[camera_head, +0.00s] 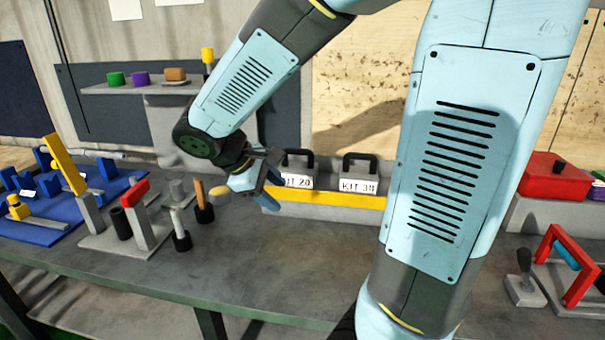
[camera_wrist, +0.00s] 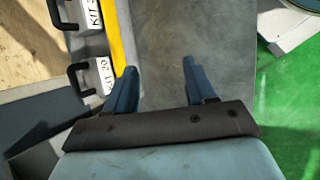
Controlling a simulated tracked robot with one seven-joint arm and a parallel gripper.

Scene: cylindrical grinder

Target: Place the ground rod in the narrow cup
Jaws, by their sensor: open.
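In the head view a grey metal rod (camera_head: 177,221) stands upright in a small dark cup (camera_head: 182,241) on the bench. A wooden-coloured rod (camera_head: 200,193) stands in a second dark cup (camera_head: 205,214) just behind it, to the right. An empty-looking dark cylinder (camera_head: 121,222) stands on a grey fixture plate to the left. I cannot tell for certain which is the ground rod or the narrow cup. My gripper (camera_head: 272,187) is above the bench, right of the rods and apart from them. In the wrist view my gripper (camera_wrist: 159,72) is open, with nothing between its fingers.
The grey fixture (camera_head: 142,227) has a red-topped upright. A blue tray (camera_head: 40,224) is at far left. KIT boxes (camera_head: 358,182) stand behind a yellow-edged rail (camera_head: 330,200). A red-handled frame (camera_head: 570,262) is at right. The bench front centre (camera_head: 290,265) is clear.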

